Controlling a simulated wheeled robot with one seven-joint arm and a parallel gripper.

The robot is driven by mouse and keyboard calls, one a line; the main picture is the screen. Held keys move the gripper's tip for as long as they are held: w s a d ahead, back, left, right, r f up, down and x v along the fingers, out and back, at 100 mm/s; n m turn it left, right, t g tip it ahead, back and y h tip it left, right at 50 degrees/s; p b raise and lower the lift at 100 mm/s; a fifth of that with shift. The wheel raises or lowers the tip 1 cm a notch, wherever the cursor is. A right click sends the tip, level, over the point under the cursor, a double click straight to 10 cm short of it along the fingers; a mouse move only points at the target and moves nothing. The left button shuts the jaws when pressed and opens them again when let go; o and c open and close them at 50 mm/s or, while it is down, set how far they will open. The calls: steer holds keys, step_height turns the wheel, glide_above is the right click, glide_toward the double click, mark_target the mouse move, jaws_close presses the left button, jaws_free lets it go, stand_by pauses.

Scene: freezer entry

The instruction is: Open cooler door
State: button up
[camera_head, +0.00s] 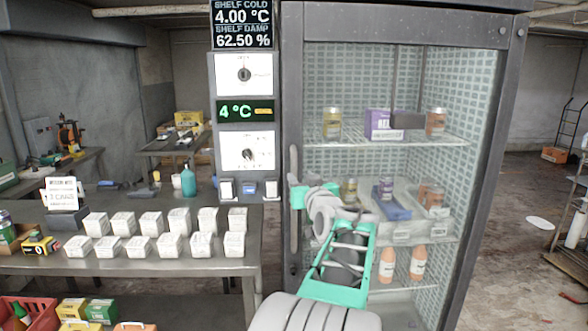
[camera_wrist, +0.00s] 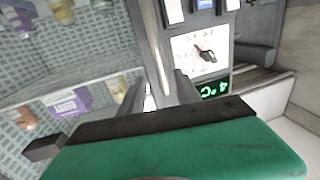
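The cooler (camera_head: 490,150) has a tall glass door (camera_head: 350,75) in a dark grey frame. The door looks shut. A vertical grey handle (camera_head: 294,162) runs along the door's left side. My gripper (camera_head: 297,195), green with dark parts, is at the handle's middle height and overlaps it in the head view. In the wrist view, the green gripper body and its dark crossbar fill the bottom. Dark finger-like parts (camera_wrist: 184,88) reach up near the door's edge. Whether they touch or enclose the handle is unclear.
A control column with dials and a green 4 °C display (camera_head: 245,111) stands left of the door. A metal table (camera_head: 130,263) with several small white boxes is further left. Jars and bottles stand inside the cooler. Open floor lies right, before a shelf rack (camera_head: 572,225).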

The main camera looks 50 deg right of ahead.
mark_target(295, 171)
steer(key=p+x, duration=0.2)
steer(key=x, duration=0.4)
steer(key=shift+w, duration=0.2)
steer(key=shift+w+d+p, duration=0.3)
steer(key=shift+w, duration=0.15)
steer(key=shift+c, duration=0.4)
jaws_close()
